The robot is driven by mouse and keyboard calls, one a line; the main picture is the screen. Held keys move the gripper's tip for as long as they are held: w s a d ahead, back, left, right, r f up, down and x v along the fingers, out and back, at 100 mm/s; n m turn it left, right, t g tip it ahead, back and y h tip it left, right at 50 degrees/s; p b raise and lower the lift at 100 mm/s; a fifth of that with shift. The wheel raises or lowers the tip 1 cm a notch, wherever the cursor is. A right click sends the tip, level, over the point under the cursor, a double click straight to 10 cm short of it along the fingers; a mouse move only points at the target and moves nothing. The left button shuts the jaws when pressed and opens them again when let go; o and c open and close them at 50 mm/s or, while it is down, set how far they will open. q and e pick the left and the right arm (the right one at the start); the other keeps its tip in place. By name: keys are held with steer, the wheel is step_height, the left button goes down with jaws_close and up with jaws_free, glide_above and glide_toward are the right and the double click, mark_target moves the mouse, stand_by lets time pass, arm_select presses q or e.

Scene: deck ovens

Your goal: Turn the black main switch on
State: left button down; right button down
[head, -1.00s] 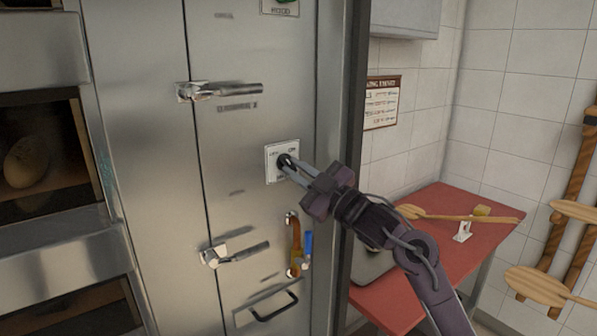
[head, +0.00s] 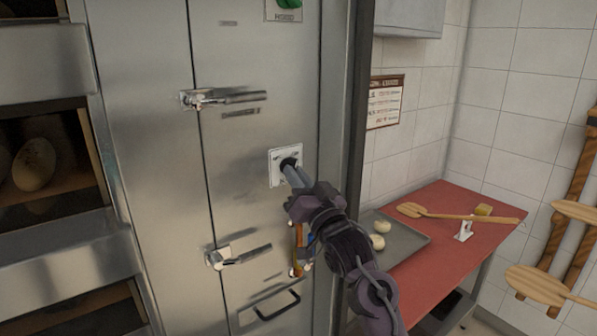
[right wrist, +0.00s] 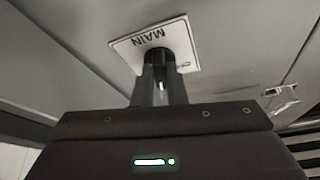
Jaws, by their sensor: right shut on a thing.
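The black main switch (head: 287,164) is a round knob on a white plate (head: 276,156) on the steel oven front. My right gripper (head: 291,167) is shut on the switch, its arm reaching up from the lower right. In the right wrist view, the fingers (right wrist: 159,80) close around the dark knob (right wrist: 155,56), and the plate reads MAIN upside down. The fingers hide part of the knob, so its exact setting is hard to read. My left gripper is not in view.
Latch handles (head: 238,97) (head: 243,256) stick out above and below the switch. A drawer-like handle (head: 277,305) is lower down. To the right, a red table (head: 455,245) holds a tray with buns (head: 411,238) and a wooden paddle (head: 450,215). Oven windows are at left.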

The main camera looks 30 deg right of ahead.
steer(key=m+h+p, duration=0.1)
steer(key=m, duration=0.1)
steer(key=m+g+h, duration=0.1)
steer(key=m, duration=0.2)
steer(key=m+h+p, duration=0.1)
steer(key=m, duration=0.1)
steer(key=shift+a+r+m+p, duration=0.25)
steer(key=shift+m+p, duration=0.05)
steer(key=shift+m, duration=0.1)
steer(key=shift+g+h, duration=0.3)
steer(key=c, duration=1.5)
jaws_free()
steer(key=shift+o, duration=0.2)
steer(key=shift+f, duration=0.1)
steer(key=b+v, duration=0.3)
steer(key=v, duration=0.4)
steer(key=shift+s+b, duration=0.35)
steer(key=shift+s, duration=0.05)
